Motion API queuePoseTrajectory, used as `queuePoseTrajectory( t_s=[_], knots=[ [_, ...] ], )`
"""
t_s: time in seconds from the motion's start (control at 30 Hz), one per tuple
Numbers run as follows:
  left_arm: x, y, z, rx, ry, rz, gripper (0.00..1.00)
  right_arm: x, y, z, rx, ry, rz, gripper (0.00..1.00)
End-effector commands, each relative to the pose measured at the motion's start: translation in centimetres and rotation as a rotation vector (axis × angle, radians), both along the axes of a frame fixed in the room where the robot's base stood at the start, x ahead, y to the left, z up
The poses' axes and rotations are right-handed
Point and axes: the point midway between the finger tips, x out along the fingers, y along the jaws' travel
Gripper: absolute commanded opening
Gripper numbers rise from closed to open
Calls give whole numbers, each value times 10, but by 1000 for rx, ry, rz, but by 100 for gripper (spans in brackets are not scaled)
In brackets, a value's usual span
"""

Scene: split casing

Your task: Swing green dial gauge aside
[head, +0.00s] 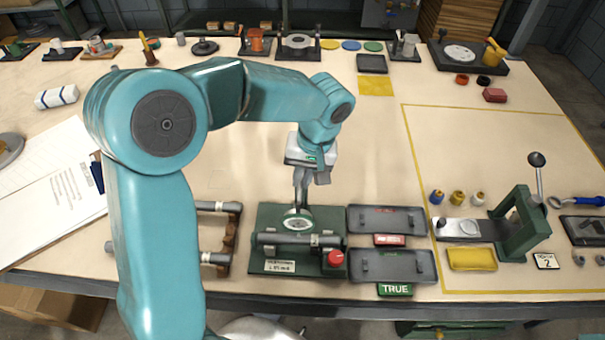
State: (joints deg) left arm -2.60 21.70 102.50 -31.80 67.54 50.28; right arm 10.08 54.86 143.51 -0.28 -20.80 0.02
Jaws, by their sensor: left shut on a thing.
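The green dial gauge (297,221), with a pale round face in a green rim, sits over the dark green base (332,221) in front of me. A dark grey bar (275,239) lies across the base, nearer to me than the gauge face. A red knob (336,257) is at the base's right front. My left gripper (303,203) points down from above. Its jaws are shut on the upper part of the gauge, and they partly hide the grip. My right gripper is not in view.
Two grey trays (388,208) lie right of the base, the front one above a green TRUE tag (396,289). A rack with rods (230,238) stands left. A green lever press (520,225) is farther right. The table behind the gauge is mostly clear.

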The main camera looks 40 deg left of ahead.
Motion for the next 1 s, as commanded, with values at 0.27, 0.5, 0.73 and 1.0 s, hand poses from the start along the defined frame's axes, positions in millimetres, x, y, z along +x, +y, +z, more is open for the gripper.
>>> queuePoseTrajectory(
  t_s=[0.27,0.5,0.73,1.0],
  knots=[
    [3,2,1,4,-12,0,0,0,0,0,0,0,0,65],
    [3,3,1,4,-14,-18,0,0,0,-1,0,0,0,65],
    [0,7,0,4,-15,-120,0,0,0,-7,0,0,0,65],
    [-5,17,0,6,-15,-349,0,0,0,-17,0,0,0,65]
  ],
)
